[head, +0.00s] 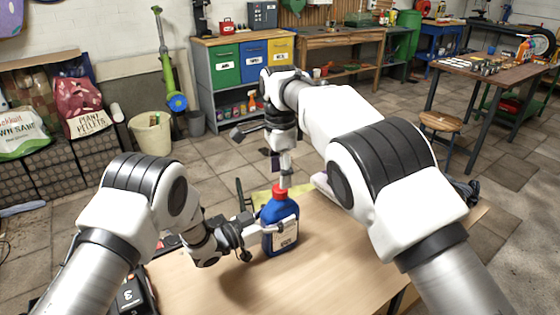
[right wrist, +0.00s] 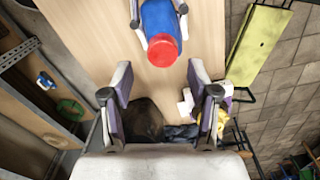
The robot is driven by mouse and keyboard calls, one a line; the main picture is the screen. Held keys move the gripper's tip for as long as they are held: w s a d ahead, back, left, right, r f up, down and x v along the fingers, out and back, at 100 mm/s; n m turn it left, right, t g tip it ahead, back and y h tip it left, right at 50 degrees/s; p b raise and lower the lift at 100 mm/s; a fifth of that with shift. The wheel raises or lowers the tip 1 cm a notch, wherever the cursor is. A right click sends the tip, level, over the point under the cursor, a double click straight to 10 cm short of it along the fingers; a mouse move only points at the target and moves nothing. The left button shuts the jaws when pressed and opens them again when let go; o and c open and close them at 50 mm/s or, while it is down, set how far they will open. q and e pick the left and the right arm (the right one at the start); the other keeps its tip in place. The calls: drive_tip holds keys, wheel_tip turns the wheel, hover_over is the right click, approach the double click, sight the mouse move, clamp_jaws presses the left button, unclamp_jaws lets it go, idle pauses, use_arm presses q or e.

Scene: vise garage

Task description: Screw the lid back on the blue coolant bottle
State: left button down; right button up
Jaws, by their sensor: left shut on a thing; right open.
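The blue coolant bottle (head: 281,235) stands upright on the wooden table (head: 330,250), its pale label facing the front. The red lid (head: 279,191) sits on top of its neck; I cannot tell how tight it is. My left gripper (head: 270,237) is shut around the bottle's body from the left. My right gripper (head: 284,180) points down from above at the lid. In the right wrist view, the right gripper (right wrist: 160,72) is open and empty, and the red lid (right wrist: 162,51) shows just beyond its fingertips, with the blue bottle (right wrist: 158,16) behind it.
Dark red and black items (head: 131,294) lie at the table's left edge, partly behind my left arm. The table right of the bottle is largely clear.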

drive_tip(key=n, duration=0.6)
drive_tip(key=shift+s+r+n, duration=0.1)
drive_tip(key=shift+r+n, duration=0.2)
drive_tip(key=shift+r, duration=0.05)
drive_tip(key=n, duration=0.3)
drive_tip(key=shift+r, duration=0.25)
drive_tip(key=n, duration=0.3)
drive_tip(key=shift+r, duration=0.2)
drive_tip(key=n, duration=0.5)
drive_tip(key=shift+r+n, duration=0.4)
drive_tip(key=n, duration=0.2)
drive_tip(key=shift+r+n, duration=0.3)
drive_tip(key=shift+r, duration=0.05)
drive_tip(key=shift+w+r, duration=0.2)
drive_tip(key=shift+w, duration=0.05)
